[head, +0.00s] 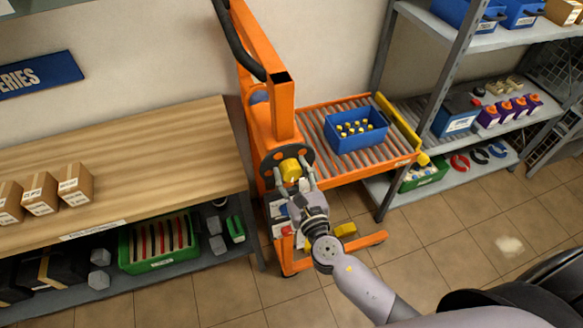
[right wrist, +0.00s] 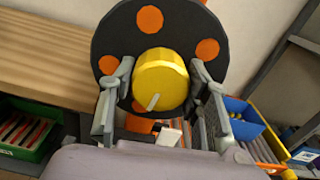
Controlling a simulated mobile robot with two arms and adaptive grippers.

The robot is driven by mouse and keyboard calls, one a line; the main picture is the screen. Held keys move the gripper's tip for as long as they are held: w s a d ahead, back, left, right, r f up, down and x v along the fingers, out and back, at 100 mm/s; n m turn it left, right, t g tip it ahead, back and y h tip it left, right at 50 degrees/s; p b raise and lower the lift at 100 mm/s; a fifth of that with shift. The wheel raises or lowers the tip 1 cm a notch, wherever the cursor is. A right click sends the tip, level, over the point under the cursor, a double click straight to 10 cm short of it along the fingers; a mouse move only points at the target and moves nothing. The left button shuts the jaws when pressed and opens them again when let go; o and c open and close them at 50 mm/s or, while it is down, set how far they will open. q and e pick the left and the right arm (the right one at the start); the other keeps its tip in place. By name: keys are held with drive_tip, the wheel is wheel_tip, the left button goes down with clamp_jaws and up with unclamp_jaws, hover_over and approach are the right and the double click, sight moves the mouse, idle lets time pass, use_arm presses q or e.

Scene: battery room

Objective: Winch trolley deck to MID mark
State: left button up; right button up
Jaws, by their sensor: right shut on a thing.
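The orange trolley (head: 286,125) stands between the wooden bench and the grey shelving. Its roller deck (head: 315,123) sticks out to the right, and a blue crate (head: 344,144) with several yellow-topped items sits on it. A black winch wheel with orange round spots (right wrist: 115,40) is on the trolley's mast, with a yellow hub (right wrist: 160,80) at its middle. My right gripper (head: 297,182) is at the wheel, its fingers (right wrist: 162,100) shut on either side of the yellow hub. I cannot make out a MID mark. My left gripper is not in view.
The wooden bench (head: 150,150) at left holds several cardboard boxes (head: 75,183). Grey shelving (head: 490,119) with batteries and bins stands close to the deck's right end, by a yellow bar (head: 402,128). Tiled floor (head: 450,235) is open at front right.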

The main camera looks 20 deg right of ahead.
drive_tip(key=shift+n+p, duration=0.35)
drive_tip(key=shift+n, duration=0.45)
drive_tip(key=shift+f, duration=0.1)
drive_tip(key=o, duration=1.2)
drive_tip(key=shift+c, duration=0.2)
drive_tip(key=s, duration=1.2)
drive_tip(key=shift+d, duration=0.2)
